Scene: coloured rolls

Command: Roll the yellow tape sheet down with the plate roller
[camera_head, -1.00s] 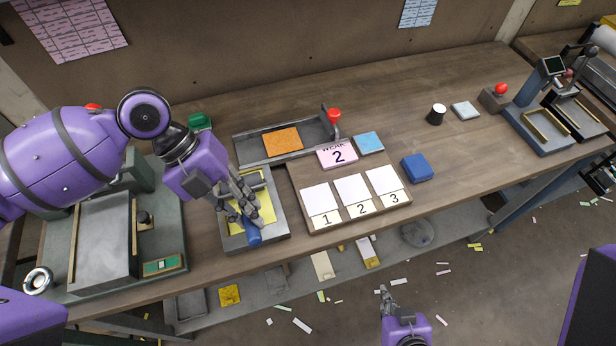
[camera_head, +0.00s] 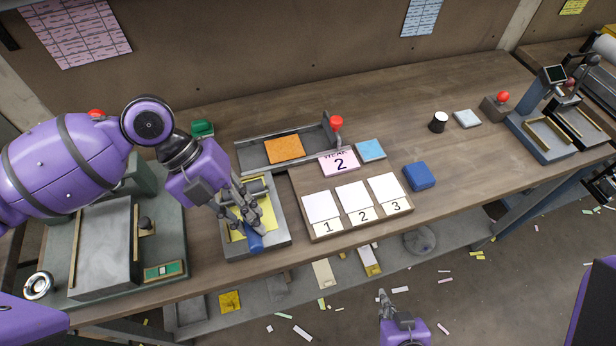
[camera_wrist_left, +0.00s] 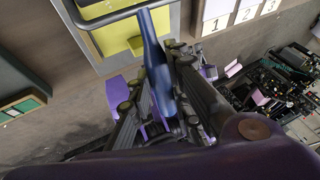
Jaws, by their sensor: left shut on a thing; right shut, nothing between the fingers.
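The yellow tape sheet (camera_head: 268,217) lies on a grey plate (camera_head: 277,243) left of the middle of the bench. My left gripper (camera_head: 250,228) is over this plate, shut on the blue handle of the plate roller (camera_head: 254,243). In the left wrist view the roller's blue handle (camera_wrist_left: 155,55) runs between the fingers up to a dark bent frame, which crosses over the yellow sheet (camera_wrist_left: 110,32). I cannot tell whether the roller touches the sheet. My right gripper (camera_head: 387,299) is shut and empty, low in front of the bench.
A board with white cards numbered 1 to 3 (camera_head: 311,231) lies right of the plate. Behind is a grey tray with an orange sheet (camera_head: 284,149) and a red knob (camera_head: 337,121). A green-grey press (camera_head: 105,250) stands left.

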